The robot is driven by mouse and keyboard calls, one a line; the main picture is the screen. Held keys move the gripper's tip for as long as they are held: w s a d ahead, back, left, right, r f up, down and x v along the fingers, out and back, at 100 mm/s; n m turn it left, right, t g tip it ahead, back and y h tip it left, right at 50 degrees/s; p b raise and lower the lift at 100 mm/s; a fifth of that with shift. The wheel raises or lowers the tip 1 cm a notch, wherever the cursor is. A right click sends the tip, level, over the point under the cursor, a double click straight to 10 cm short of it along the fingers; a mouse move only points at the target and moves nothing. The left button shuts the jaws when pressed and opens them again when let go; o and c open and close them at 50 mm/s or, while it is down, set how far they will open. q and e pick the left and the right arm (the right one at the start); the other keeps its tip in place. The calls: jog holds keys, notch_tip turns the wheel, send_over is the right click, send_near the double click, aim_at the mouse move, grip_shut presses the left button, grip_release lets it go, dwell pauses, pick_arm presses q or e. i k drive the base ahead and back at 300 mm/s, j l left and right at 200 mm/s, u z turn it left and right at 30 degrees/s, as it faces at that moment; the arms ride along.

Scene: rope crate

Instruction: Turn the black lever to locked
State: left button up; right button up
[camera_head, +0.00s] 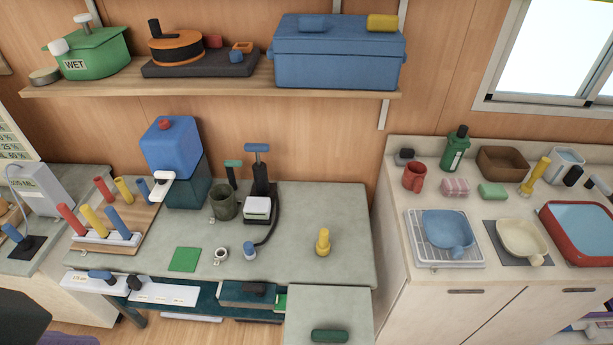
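Several small dark handles show at the front of the grey-green worktable, and I cannot tell for sure which is the black lever. One black handle (255,289) lies on top of a dark teal box front (232,294) under the table edge. Two more dark handles, one bluish (100,275) and one black (134,282), sit on white labelled strips at the left. The labels are too small to read, so no locked mark can be made out. No gripper is seen at any of them. A dark shape at the lower left corner cannot be identified.
The worktable (330,215) carries a blue dispenser (172,150), a black upright press (260,180), a green mug (223,203) and a yellow peg (323,243). A grey panel (300,310) with a green handle (329,336) juts out in front. The table's right part is mostly clear.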

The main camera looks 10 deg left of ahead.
aim_at(259, 289)
jog(key=j+u, duration=0.15)
jog(key=u, duration=0.7)
jog(key=j+z, duration=0.25)
jog(key=j, duration=0.15)
jog(key=j+z, duration=0.25)
jog(key=j, duration=0.15)
jog(key=k, duration=0.5)
jog(key=i+j+z, duration=0.35)
jog(key=j, duration=0.25)
jog(key=i+j+z, duration=0.15)
jog(key=j, duration=0.15)
jog(key=i+u, duration=0.15)
jog(key=i, duration=0.25)
